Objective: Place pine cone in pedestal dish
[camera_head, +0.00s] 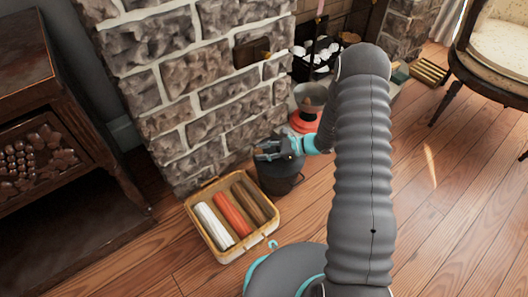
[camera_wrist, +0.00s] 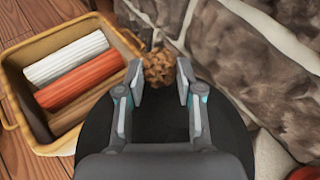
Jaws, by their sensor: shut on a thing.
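My gripper (camera_head: 268,149) hangs above a dark bucket (camera_head: 284,184) by the stone wall. The wrist view shows my gripper (camera_wrist: 160,82) with its two fingers on either side of a brown, scaly pine cone (camera_wrist: 158,66), shut on it. In the head view the pine cone is too small or hidden to make out. A grey bowl (camera_head: 311,96), which looks like the pedestal dish, stands behind and to the right of my gripper, above a red-orange round base (camera_head: 303,123). My arm hides some of the area to its right.
A yellow basket (camera_head: 190,205) with white, orange and brown rolls stands left of the bucket and also shows in the wrist view (camera_wrist: 62,146). The stone wall (camera_head: 215,100) rises close behind my gripper. A chair (camera_head: 497,50) stands at the right. Wood floor lies clear in front.

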